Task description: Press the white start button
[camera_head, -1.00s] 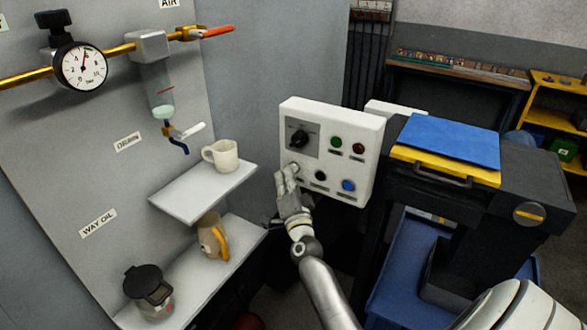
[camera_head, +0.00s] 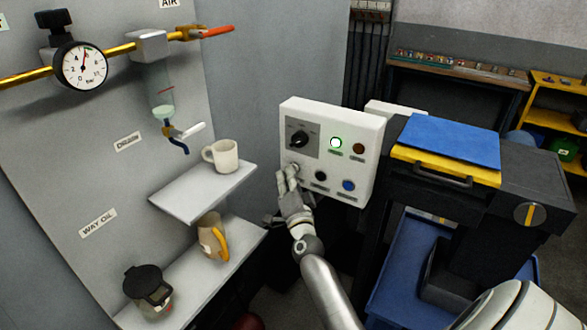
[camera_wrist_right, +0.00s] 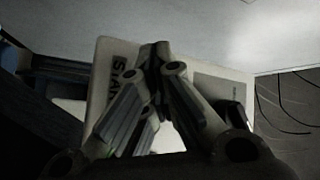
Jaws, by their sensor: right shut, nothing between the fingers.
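The control box (camera_head: 330,112) is white, with a black rotary knob (camera_head: 299,139) at its upper left. A green lamp (camera_head: 336,143) on it is brightly lit, and a dark reddish lamp (camera_head: 359,149) sits beside it. Below are a black button (camera_head: 321,176) and a blue button (camera_head: 348,185). My right gripper (camera_head: 288,178) is shut and empty, its fingertips at the lower left of the panel, where they hide the white start button. In the right wrist view the closed fingers (camera_wrist_right: 155,58) reach the panel face (camera_wrist_right: 105,70). My left gripper is not in view.
A shelf (camera_head: 185,195) with a cream mug (camera_head: 221,156) is left of the box. A lower shelf (camera_head: 185,275) holds a yellow-handled jug (camera_head: 213,237) and a dark-lidded jar (camera_head: 148,289). A black machine with a blue-topped lid (camera_head: 450,140) stands close on the right.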

